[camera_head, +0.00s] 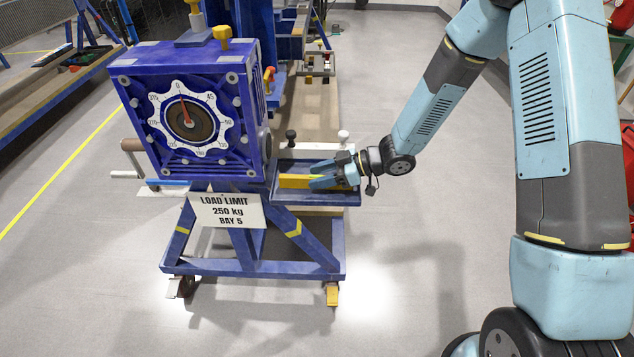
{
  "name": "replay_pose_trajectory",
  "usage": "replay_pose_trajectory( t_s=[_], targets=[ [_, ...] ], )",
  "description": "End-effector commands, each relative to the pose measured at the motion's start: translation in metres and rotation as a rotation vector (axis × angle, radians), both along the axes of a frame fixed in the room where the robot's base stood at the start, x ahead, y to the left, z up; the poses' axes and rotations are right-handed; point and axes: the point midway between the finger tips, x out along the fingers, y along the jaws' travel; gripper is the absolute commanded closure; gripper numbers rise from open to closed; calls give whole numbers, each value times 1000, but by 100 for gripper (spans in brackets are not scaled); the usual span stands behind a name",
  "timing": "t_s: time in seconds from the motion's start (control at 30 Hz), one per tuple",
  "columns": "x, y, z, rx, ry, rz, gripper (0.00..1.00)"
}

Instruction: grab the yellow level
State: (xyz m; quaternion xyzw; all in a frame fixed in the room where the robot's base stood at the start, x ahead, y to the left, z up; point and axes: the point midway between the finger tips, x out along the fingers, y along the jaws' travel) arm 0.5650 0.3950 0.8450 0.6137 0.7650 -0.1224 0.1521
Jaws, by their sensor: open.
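The yellow level (296,181) is a long yellow bar lying on the blue side shelf (343,198) of the jig, right of the dial box. My gripper (318,178) reaches in from the right, low over the shelf. Its light blue fingers are open and overlap the right part of the level in this view. I cannot tell whether they touch it. The level's right end is partly hidden by the fingers.
The blue jig box (190,110) with its numbered dial stands just left of the shelf. A load limit sign (228,210) hangs below. Black and white knobs (343,136) stand behind the shelf. Floor right of the jig is clear.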

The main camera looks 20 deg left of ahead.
Motion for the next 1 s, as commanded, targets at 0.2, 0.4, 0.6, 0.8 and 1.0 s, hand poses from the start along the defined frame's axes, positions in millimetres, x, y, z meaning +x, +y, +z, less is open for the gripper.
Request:
replay_pose_trajectory(
  t_s=[0.2, 0.4, 0.6, 0.8, 1.0],
  targets=[
    [-1, 6, -3, 0, 0, 0, 51],
    [-2, 6, -3, 0, 0, 0, 59],
    [-2, 6, -3, 0, 0, 0, 78],
    [-2, 6, -3, 0, 0, 1, 97],
    [-2, 6, -3, 0, 0, 0, 100]
  ],
)
